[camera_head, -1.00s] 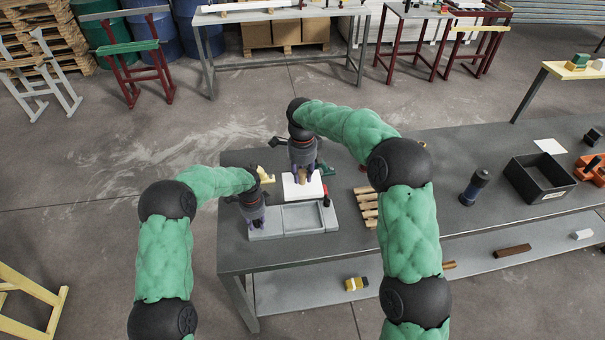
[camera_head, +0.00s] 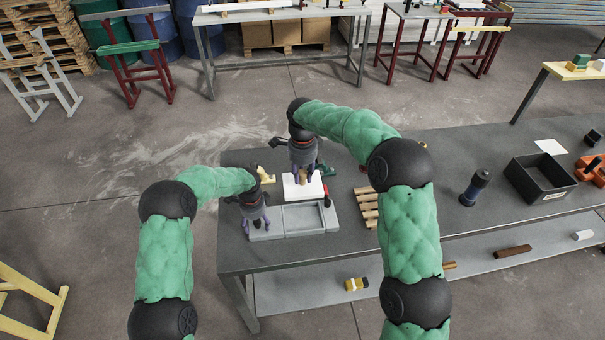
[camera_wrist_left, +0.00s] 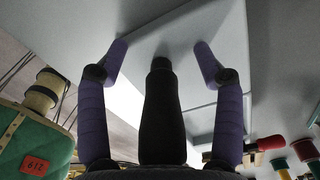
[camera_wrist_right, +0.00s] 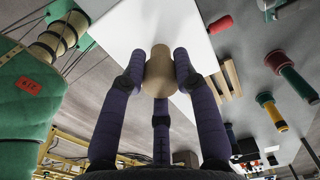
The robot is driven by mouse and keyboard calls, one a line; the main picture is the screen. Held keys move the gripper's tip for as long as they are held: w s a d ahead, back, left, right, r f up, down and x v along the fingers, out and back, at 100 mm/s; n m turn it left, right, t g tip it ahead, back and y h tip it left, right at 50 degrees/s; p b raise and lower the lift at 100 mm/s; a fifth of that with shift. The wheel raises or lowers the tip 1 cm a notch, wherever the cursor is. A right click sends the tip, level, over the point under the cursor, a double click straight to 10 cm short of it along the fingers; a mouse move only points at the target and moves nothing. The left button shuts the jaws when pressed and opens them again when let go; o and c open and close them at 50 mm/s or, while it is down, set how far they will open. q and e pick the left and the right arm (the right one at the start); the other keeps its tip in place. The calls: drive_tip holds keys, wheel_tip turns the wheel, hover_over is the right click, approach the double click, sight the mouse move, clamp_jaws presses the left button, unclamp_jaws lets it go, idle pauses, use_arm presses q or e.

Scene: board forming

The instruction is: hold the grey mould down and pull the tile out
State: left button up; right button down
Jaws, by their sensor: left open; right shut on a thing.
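The grey mould (camera_head: 305,217) is a shallow tray lying at the near left end of the table. The white tile (camera_head: 292,190) lies at the mould's far side in the head view; in the right wrist view the tile (camera_wrist_right: 136,38) carries a round wooden knob (camera_wrist_right: 159,72). My right gripper (camera_wrist_right: 161,70) is shut on the knob, above the tile. My left gripper (camera_head: 256,222) is at the mould's left part, fingers pointing down. In the left wrist view its fingers (camera_wrist_left: 160,62) are apart with nothing between them, close to the grey surface of the mould.
Right of the mould are a red-capped item (camera_head: 326,196) and wooden slats (camera_head: 366,208). A dark bottle (camera_head: 474,188) and a black bin (camera_head: 540,178) stand further right. A yellow item (camera_head: 266,174) is behind the left gripper.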

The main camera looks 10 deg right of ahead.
use_arm(q)
drive_tip(key=o, duration=0.6)
drive_tip(key=shift+r, duration=0.15)
wheel_tip(320, 180, up, 12)
drive_tip(key=shift+f, duration=0.1)
idle(0.7)
